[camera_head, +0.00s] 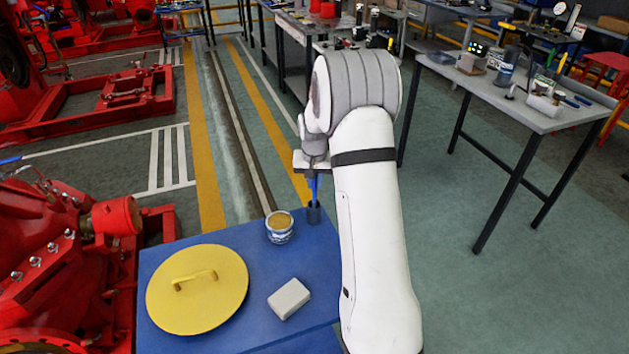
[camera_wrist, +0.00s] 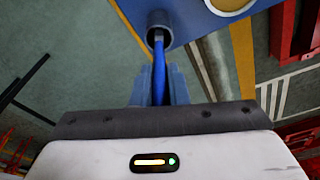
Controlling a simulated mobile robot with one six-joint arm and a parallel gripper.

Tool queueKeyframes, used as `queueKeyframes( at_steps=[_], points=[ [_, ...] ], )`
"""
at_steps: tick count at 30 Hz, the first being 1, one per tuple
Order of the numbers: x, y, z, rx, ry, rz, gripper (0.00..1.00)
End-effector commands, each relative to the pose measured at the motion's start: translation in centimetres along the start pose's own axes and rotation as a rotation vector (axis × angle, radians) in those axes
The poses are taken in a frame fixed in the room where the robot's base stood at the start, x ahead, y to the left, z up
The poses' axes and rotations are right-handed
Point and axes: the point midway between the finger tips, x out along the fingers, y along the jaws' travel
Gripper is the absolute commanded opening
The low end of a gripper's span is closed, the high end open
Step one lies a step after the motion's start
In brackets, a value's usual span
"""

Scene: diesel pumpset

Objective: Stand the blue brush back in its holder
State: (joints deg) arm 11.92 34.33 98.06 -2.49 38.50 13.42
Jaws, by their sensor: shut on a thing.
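The blue brush (camera_head: 315,186) hangs upright below my gripper (camera_head: 314,172), which is shut on it. In the wrist view the brush (camera_wrist: 158,66) runs from between my fingers (camera_wrist: 157,92) towards the holder. The holder (camera_head: 314,214) is a small dark blue-grey cup at the back right of the blue table top. In the wrist view the holder (camera_wrist: 171,34) shows its round open mouth. The brush's lower end lines up with this mouth; I cannot tell how far inside it is. My arm partly hides the table beside the holder.
On the blue table top (camera_head: 235,238) stand an open tin (camera_head: 280,236), a yellow round lid with a handle (camera_head: 197,290) and a pale block (camera_head: 289,298). Red machinery (camera_head: 60,260) is at left. A grey workbench (camera_head: 520,97) stands at right, with open floor before it.

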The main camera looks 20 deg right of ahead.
Motion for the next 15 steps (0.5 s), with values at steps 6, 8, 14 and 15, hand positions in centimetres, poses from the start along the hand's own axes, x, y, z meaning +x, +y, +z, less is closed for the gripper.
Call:
queueKeyframes(
  at_steps=[6, 8, 14, 15],
  points=[
    [0.33, 0.0, 0.05, 0.0, 0.0, 0.0, 0.0],
    [0.46, 0.0, 0.07, 0.0, 0.0, 0.0, 0.0],
    [0.85, 0.0, 0.13, 0.0, 0.0, 0.0, 0.0],
    [0.93, 0.0, 0.15, 0.0, 0.0, 0.0, 0.0]
  ],
)
